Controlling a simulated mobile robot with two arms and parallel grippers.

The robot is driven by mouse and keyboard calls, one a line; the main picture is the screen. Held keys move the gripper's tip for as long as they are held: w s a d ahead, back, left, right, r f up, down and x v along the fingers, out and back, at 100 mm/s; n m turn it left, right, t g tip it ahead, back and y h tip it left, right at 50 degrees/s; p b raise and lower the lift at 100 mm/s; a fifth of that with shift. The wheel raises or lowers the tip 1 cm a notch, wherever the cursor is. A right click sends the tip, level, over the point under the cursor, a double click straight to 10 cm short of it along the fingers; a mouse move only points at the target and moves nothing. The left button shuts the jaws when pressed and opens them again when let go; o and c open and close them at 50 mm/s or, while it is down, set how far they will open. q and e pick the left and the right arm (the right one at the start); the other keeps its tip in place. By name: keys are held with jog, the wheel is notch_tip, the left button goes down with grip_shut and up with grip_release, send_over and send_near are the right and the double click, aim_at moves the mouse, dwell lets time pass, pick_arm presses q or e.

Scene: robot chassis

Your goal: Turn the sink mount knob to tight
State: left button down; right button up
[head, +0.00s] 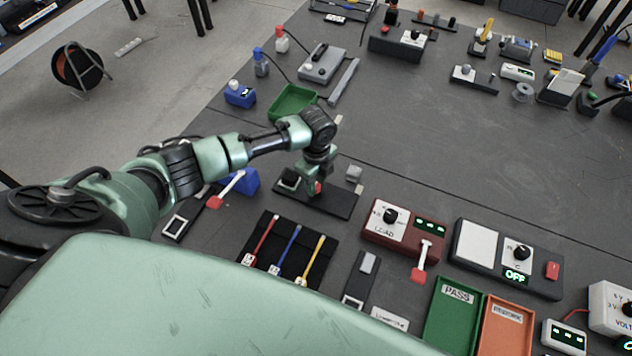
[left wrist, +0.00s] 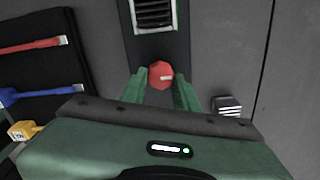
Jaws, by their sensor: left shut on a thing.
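The sink mount is a dark plate (head: 340,204) on the table, with a black finned block in a pale frame (head: 290,180) at one end. In the head view the knob (head: 318,187) is partly hidden by my left gripper (head: 316,184). My left gripper's green fingers (left wrist: 160,84) stand on both sides of the knob, shut on it from above. My right gripper is in neither view.
A black mat (head: 265,262) with red, blue and yellow-handled tools lies in front of the mount. A small grey block (head: 354,173) stands close to its right. A green tray (head: 292,102) lies behind. A load box (head: 400,228) stands to the right. The table's middle right is clear.

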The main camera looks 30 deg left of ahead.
aim_at(317, 186)
pick_arm(q)
jog(key=shift+d, duration=0.1)
jog(key=c, duration=1.1)
grip_release()
jog(key=shift+o, duration=0.2)
notch_tip(317, 186, up, 8)
jog(key=shift+f+b, duration=0.1)
jog(key=shift+b, duration=0.6)
